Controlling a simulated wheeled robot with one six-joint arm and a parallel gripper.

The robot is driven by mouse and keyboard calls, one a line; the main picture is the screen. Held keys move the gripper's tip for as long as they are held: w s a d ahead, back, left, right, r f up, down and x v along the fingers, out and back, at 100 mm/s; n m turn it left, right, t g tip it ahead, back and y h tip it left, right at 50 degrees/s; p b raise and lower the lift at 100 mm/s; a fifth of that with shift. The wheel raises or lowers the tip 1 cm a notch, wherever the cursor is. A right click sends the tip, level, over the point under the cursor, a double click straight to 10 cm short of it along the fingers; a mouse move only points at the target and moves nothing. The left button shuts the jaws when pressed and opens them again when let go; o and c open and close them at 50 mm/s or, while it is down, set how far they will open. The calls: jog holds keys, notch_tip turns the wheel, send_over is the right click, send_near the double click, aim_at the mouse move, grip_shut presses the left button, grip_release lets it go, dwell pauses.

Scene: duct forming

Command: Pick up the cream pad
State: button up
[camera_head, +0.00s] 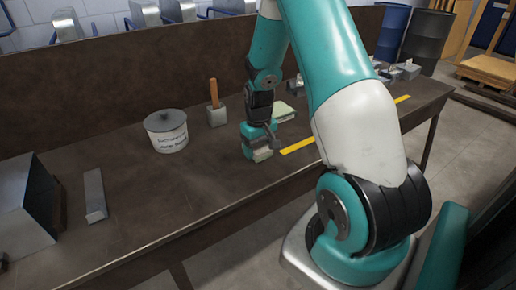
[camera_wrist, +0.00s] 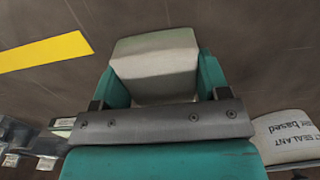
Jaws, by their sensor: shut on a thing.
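The cream pad (camera_wrist: 155,65) is a pale block between the two teal fingers of my gripper (camera_wrist: 155,84) in the wrist view. My gripper is shut on it, with a finger against each side. In the head view my gripper (camera_head: 258,148) points down low over the brown bench, and the pad (camera_head: 263,155) shows at its fingertips. I cannot tell whether the pad touches the bench top. The pad's side edges are partly hidden by the fingers.
A pale pad-like item with green (camera_head: 284,111) lies just behind my gripper. A yellow strip (camera_head: 298,145) is to its right.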

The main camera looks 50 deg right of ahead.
aim_at(259, 146)
jog(key=shift+r, duration=0.15)
notch_tip(259, 146, up, 20)
jog(key=shift+p, duration=0.4)
